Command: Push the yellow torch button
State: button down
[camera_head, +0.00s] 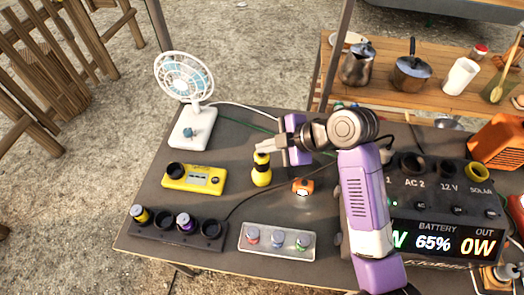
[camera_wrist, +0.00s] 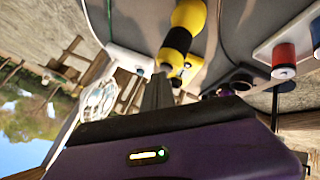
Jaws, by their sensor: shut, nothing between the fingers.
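The yellow torch (camera_head: 261,174), yellow with a black band, stands upright on the dark tabletop in the middle of the head view. My gripper (camera_head: 266,147) is shut and empty. Its fingertips point left and lie close to the top of the torch; I cannot tell if they touch it. In the wrist view the yellow and black torch (camera_wrist: 182,32) lies just beyond the shut fingers (camera_wrist: 159,80). The torch's button cannot be made out clearly in either view.
The power station (camera_head: 436,215) stands right. Bare tabletop surrounds the torch.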

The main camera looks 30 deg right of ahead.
aim_at(265, 154)
jog(key=shift+r, duration=0.45)
notch_tip(265, 154, up, 6)
jog(key=p, duration=0.5)
dwell(0.6)
